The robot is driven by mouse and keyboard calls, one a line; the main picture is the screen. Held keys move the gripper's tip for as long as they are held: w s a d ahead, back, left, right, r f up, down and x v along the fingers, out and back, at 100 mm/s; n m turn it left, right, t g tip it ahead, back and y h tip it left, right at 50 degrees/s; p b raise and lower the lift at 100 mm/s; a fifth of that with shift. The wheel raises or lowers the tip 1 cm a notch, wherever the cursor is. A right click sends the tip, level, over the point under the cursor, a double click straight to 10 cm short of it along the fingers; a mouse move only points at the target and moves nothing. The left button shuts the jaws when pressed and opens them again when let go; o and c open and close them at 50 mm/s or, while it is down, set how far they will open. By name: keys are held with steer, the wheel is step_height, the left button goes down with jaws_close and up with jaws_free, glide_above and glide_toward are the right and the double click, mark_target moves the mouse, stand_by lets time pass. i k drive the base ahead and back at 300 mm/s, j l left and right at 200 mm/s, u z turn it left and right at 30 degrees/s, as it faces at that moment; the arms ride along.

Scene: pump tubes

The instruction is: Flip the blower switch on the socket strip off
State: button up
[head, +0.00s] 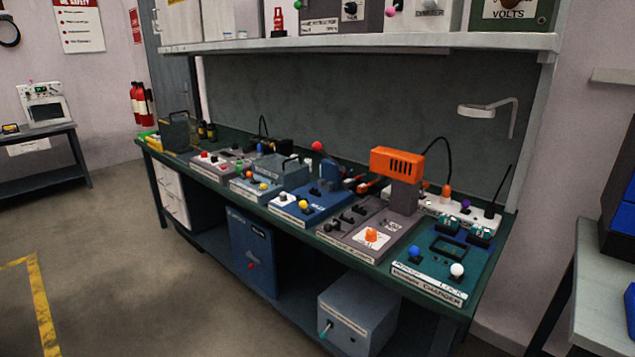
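A white socket strip (432,207) lies along the back of the workbench at the right. An orange plug (446,190) and black plugs stand in it, and black cables rise from it. A small purple knob (466,204) shows near its right end. The strip is partly hidden behind the orange slotted head (398,163) on its grey post and the green box in front. The strip's switches are too small to tell apart, and I cannot tell which is the blower's or how it is set. My gripper is not in view.
The green workbench (378,268) carries several control boxes: a teal one (428,272) with blue and white knobs, a grey one (345,240) and a blue one (300,212). A shelf (370,42) hangs above. Another table (603,270) stands at the right. The floor at left is clear.

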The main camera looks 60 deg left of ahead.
mark_target(425, 185)
steer(key=u, duration=1.55)
steer(key=i+j+u, duration=0.1)
steer(key=i+j, duration=0.2)
steer(key=j, duration=0.15)
steer(key=i+j, duration=0.3)
steer(key=j+u, duration=0.05)
steer(key=j, duration=0.05)
